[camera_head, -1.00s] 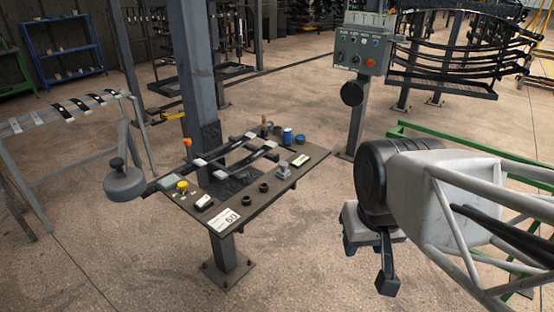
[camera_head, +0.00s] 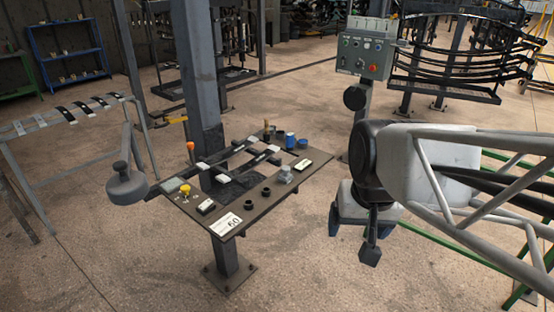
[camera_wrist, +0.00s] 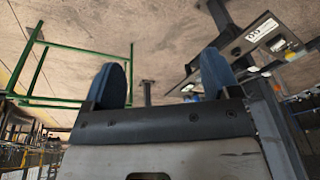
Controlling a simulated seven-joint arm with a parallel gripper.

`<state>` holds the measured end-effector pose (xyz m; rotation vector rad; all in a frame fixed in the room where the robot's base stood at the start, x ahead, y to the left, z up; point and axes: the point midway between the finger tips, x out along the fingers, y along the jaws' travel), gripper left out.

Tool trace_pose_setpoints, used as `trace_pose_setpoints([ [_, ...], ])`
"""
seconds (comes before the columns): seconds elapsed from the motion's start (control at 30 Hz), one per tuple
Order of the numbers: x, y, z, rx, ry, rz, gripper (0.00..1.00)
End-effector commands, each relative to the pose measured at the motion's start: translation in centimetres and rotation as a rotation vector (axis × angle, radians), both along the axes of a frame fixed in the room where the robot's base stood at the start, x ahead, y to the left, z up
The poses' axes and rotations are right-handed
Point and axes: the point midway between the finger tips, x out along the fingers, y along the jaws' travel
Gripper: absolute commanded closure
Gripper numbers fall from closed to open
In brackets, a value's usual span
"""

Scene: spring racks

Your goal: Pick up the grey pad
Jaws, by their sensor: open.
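My gripper (camera_head: 362,228) is well to the right of the table, in the air, pointing down. Its two blue fingers stand apart with nothing between them, as the wrist view (camera_wrist: 162,88) also shows. The pad cannot be made out in the wrist view.
Dark bars with white blocks (camera_head: 249,165) lie across the table, with black rings, a blue can (camera_head: 290,139) and a white label around them. A steel post (camera_head: 199,75) rises behind the table. A control box (camera_head: 367,54) and green rails flank my arm. Open floor lies in front.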

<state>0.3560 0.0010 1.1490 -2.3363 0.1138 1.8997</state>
Motion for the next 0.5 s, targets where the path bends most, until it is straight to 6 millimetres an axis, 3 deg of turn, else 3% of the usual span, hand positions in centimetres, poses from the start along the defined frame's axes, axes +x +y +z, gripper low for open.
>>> trace_pose_setpoints([
  [0.5, 12.6, 1.3, 0.9, 0.156, 0.092, -0.343, 0.18],
])
